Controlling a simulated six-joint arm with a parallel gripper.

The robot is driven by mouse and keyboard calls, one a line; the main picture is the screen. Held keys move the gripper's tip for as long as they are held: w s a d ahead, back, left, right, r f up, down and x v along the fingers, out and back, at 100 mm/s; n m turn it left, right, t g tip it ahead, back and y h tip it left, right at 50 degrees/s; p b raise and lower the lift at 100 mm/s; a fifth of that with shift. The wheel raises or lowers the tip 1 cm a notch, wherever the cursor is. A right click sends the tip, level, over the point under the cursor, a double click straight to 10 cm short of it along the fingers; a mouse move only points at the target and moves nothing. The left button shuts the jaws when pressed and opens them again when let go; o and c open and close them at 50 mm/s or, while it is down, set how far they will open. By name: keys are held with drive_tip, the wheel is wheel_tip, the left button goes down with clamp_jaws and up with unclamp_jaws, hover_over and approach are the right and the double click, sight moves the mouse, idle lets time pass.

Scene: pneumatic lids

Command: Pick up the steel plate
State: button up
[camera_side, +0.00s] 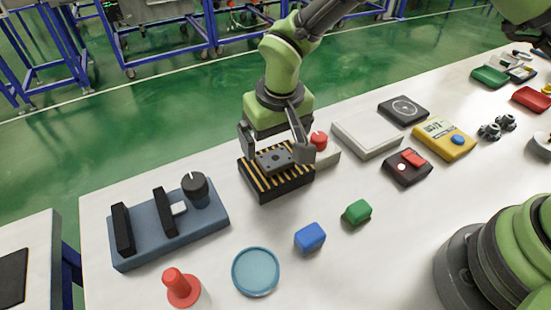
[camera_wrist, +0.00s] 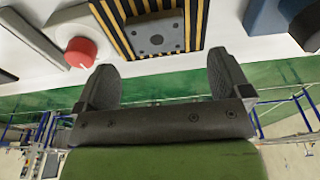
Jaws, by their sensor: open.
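The steel plate (camera_side: 272,160) is a dark grey rectangle with small holes. It lies on a black block with yellow stripes (camera_side: 281,186). In the wrist view the plate (camera_wrist: 155,36) shows near the top, on the striped block (camera_wrist: 196,24). My gripper (camera_side: 276,146) is open, with its two fingers apart around the space over the block. In the wrist view the open gripper (camera_wrist: 165,82) has nothing between its fingers, and the plate lies beyond the fingertips. I cannot tell the exact height of the fingertips above the plate.
A red knob on a white base (camera_side: 319,141) stands close behind the block's right side. A blue-grey fixture with a black knob (camera_side: 170,222) stands to the left. A blue cube (camera_side: 310,237), green block (camera_side: 358,212), teal dish (camera_side: 256,271) and red peg (camera_side: 181,288) lie in front.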

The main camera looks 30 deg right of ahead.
sight(276, 158)
wheel_tip(276, 158, down, 5)
drive_tip(key=shift+d+r, duration=0.1)
drive_tip(key=shift+r, duration=0.1)
drive_tip(key=shift+c, duration=0.3)
drive_tip(key=shift+r, duration=0.1)
drive_tip(key=c, duration=1.2)
